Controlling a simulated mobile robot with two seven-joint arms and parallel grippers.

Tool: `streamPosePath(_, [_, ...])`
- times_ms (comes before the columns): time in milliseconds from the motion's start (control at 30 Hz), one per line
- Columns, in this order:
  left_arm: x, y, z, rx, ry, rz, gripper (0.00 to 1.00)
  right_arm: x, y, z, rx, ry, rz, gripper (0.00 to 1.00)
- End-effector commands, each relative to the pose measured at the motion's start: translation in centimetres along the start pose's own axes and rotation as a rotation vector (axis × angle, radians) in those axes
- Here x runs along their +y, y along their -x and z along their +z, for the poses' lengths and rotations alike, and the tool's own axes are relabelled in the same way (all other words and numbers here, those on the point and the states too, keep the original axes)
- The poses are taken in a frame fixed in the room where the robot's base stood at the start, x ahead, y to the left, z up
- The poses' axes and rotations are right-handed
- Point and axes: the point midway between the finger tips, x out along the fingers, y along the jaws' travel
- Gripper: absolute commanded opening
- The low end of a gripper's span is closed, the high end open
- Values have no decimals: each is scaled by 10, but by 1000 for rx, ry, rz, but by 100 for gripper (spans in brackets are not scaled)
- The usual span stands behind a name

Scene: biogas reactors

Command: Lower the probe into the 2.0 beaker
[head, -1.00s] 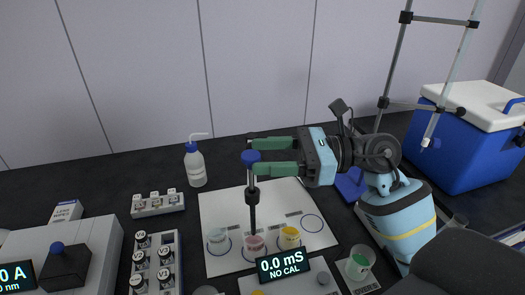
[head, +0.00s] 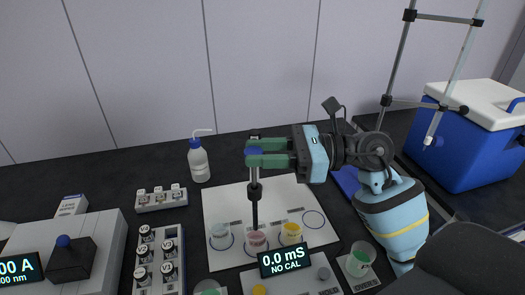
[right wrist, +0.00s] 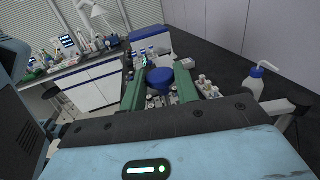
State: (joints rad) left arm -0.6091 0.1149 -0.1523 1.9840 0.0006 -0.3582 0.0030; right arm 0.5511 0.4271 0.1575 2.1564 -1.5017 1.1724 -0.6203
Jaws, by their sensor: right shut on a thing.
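The probe has a dark shaft (head: 255,208) and a blue cap (head: 253,150); the cap also shows in the right wrist view (right wrist: 160,76). My right gripper (head: 268,152) is shut on the probe near its cap, with green fingers on either side. The probe hangs upright, its lower end at or just above the pink beaker (head: 257,241); I cannot tell whether it is inside the rim. A pale beaker (head: 220,238) stands to the left and a yellow beaker (head: 291,234) to the right. The beaker labels are too small to read. My left gripper is not in view.
The beakers stand on a white mat (head: 225,198) with an empty ring at right. The meter (head: 285,260) in front reads 0.0 mS, NO CAL. A green-liquid beaker (head: 359,260), vial rack (head: 157,260), wash bottle (head: 198,160) and blue cooler (head: 465,140) stand around.

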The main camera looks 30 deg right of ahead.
Motion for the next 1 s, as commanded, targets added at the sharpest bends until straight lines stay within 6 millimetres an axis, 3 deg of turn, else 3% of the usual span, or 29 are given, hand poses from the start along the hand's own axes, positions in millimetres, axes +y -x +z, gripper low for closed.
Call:
streamPosePath(133, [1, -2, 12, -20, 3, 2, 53, -1, 0, -12, 4, -5, -1, 0])
streamPosePath(433, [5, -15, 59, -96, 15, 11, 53, -1, 0, -60, 7, -9, 0, 0])
streamPosePath(900, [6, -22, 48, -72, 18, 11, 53, 0, 0, -66, 9, -4, 3, 0])
streamPosePath(933, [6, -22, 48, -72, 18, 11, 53, 0, 0, -66, 10, -4, 3, 34])
streamPosePath(1000, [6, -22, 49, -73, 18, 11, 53, 0, 0, -66, 9, -5, 3, 44])
